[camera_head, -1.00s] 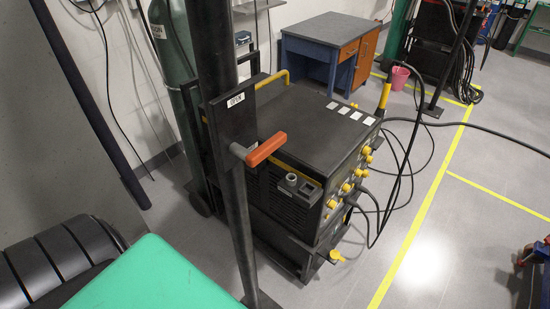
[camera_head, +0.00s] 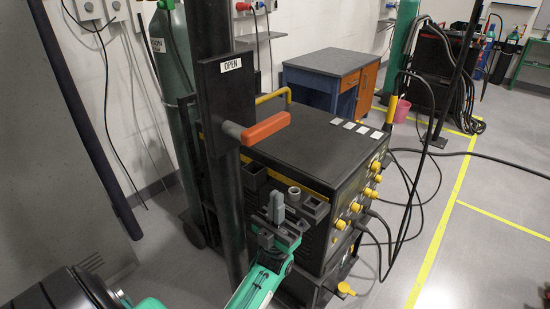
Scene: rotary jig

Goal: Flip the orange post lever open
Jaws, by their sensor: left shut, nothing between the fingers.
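The orange post lever (camera_head: 266,129) sticks out to the right, tilted slightly up, from a grey pivot on a black plate (camera_head: 226,95). The plate is fixed to a dark upright post (camera_head: 228,215) and carries a white "OPEN" label (camera_head: 231,65). My left gripper (camera_head: 277,199) is grey on a green arm that comes up from the bottom. Its fingers are shut and empty. In the picture it is below the lever, apart from it, in front of the black machine. My right gripper is not in view.
A black welding machine (camera_head: 318,130) with yellow knobs stands behind the post, with cables at its right. A green gas cylinder (camera_head: 172,80) is to the left. A blue and orange desk (camera_head: 330,75) is at the back. Grey floor (camera_head: 480,235) is open at the right.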

